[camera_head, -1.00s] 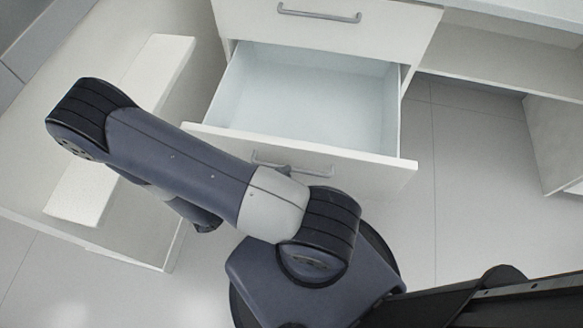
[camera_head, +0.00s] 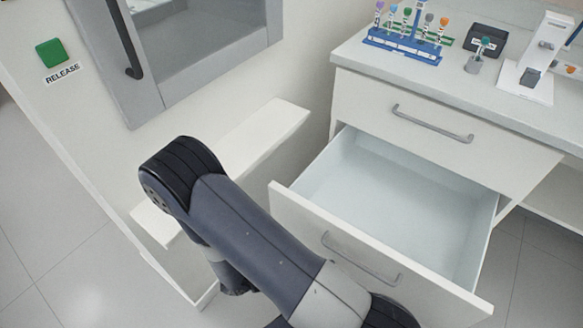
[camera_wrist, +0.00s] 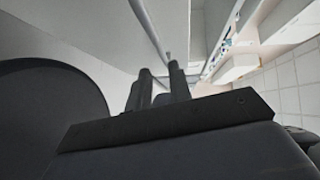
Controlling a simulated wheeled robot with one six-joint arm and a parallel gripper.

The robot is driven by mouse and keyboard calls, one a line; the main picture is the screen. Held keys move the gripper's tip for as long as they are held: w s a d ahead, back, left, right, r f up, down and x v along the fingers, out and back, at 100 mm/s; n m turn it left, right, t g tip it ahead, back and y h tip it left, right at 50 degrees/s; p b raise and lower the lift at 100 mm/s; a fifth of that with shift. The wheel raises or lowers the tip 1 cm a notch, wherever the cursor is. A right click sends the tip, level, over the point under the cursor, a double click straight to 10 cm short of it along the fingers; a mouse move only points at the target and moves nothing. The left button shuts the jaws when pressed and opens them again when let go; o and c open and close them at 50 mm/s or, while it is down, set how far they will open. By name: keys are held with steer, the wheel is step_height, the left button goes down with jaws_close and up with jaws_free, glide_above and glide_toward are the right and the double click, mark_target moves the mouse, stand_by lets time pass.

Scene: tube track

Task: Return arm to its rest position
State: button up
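My arm crosses the lower middle of the head view, in front of the open drawer; the dark joint is at its upper left end. My gripper is out of sight in the head view. In the wrist view my gripper (camera_wrist: 160,72) shows as two dark fingers standing apart, with nothing seen between them, so it looks open and empty. Part of my dark arm fills the left of that view.
The lower drawer (camera_head: 310,209) is pulled out and empty. A narrow white ledge (camera_head: 262,138) runs beside my arm. Above are a grey-framed cabinet door (camera_head: 195,45) and a green RELEASE button (camera_head: 52,53). A blue tube rack (camera_head: 402,46) stands on the counter. Floor is clear at lower left.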

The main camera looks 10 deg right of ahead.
mark_target(360, 265)
steer(key=d, duration=0.3)
steer(key=d+f+b, duration=0.1)
steer(key=d, duration=0.2)
steer(key=s+d, duration=0.1)
steer(key=d, duration=0.3)
steer(key=shift+f, duration=0.25)
